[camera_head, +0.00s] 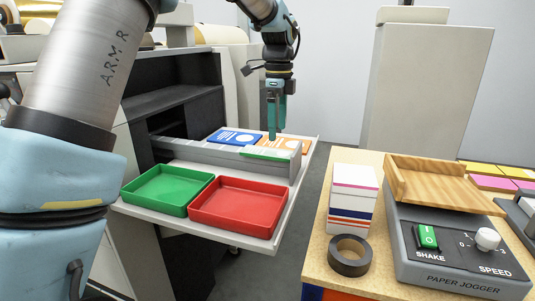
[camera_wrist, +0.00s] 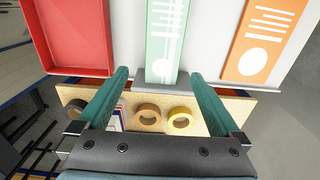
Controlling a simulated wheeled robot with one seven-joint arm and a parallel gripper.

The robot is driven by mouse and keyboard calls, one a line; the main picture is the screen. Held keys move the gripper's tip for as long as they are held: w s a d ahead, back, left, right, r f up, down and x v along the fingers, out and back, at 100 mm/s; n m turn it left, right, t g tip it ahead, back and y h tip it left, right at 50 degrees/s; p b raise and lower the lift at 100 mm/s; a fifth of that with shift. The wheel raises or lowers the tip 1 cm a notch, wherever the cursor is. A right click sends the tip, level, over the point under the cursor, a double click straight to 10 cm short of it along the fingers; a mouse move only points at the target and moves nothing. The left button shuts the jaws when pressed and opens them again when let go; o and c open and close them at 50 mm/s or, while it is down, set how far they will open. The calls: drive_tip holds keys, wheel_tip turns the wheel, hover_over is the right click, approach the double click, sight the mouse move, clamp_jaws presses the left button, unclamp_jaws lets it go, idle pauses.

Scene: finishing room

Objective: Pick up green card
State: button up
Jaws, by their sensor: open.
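The green card (camera_head: 265,153) lies on the pale shelf at the front of the grey machine, and only a thin strip of it shows in the head view. In the wrist view the green card (camera_wrist: 168,38) is pale green with white lines and a circle, its near end between my fingertips in the picture. My gripper (camera_head: 272,137) points down over the card; its green fingers (camera_wrist: 159,74) are apart with nothing held. I cannot tell the exact height above the card. An orange card (camera_head: 290,146) and a blue card (camera_head: 235,137) lie near it.
A wooden table holds a stack of cards (camera_head: 351,203), tape rolls (camera_head: 350,256) and a paper jogger (camera_head: 455,262). A floor gap separates shelf and table.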

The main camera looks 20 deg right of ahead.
sight(276, 153)
drive_tip(key=shift+w+f+p, duration=0.2)
drive_tip(key=shift+f+p, duration=0.3)
drive_tip(key=shift+f, duration=1.1)
drive_tip(key=shift+w+f+p, duration=0.15)
drive_tip(key=shift+f+p, duration=0.35)
drive_tip(key=shift+f, duration=1.1)
drive_tip(key=c, duration=1.3)
drive_tip(key=shift+o, duration=0.2)
drive_tip(key=shift+r, duration=0.1)
